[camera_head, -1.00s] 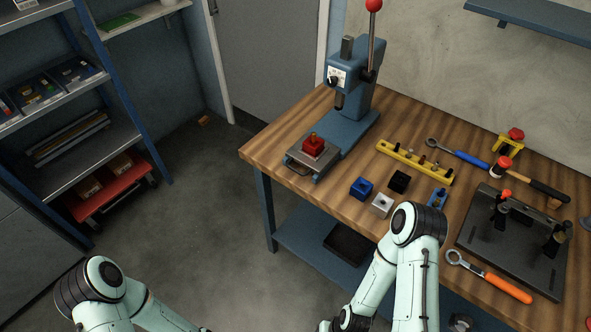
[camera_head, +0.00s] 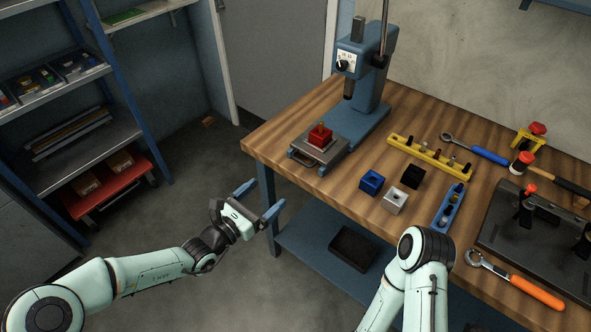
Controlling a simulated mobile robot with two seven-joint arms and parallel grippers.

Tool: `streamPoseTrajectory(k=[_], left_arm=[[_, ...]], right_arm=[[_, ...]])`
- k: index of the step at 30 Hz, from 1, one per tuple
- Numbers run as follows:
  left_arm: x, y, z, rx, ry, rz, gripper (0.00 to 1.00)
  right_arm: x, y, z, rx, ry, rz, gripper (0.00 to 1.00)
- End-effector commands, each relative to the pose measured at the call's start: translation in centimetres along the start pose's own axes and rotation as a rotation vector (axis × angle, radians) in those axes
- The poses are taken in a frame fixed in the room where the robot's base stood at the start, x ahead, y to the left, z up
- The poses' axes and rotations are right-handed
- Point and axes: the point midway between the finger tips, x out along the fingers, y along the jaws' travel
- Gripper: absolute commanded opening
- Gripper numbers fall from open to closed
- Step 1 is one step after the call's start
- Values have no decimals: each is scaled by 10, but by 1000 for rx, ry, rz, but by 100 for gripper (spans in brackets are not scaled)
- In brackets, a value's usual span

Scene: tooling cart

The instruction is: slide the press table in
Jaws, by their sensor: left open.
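The blue arbor press (camera_head: 372,70) stands at the back left of the wooden bench. Its grey press table (camera_head: 322,150) sits out at the front end of the blue base, away from the ram, with a handle (camera_head: 301,158) on its front edge. A red block (camera_head: 319,136) with a small brass-coloured piece on top rests on the press table. My left gripper (camera_head: 259,200) is open and empty, off the bench's left edge, below and left of the press table and apart from it. My right arm shows at the bottom, but its gripper is out of view.
A blue block (camera_head: 371,182), a white block (camera_head: 395,201) and a black block (camera_head: 412,176) lie right of the press table. A yellow rack (camera_head: 430,157) and a blue rack (camera_head: 448,206) hold pins. The bench's front left corner is clear.

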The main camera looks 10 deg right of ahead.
Motion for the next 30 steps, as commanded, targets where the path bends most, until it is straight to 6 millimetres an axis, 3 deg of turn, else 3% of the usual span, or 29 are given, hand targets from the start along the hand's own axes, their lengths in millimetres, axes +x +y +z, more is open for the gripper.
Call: streamPoseTrajectory(k=[5,19,24,30], left_arm=[[19,1,3,-7,-9,4,95],[112,0,2,-8,-5,3,95],[128,1,2,-5,-4,3,95],[133,1,1,-5,-2,3,95]], right_arm=[[-1,0,0,0,0,0,64],[-7,-2,0,-1,2,-1,64],[-8,-3,0,-1,3,-1,64],[-9,-3,0,-1,3,-1,64]])
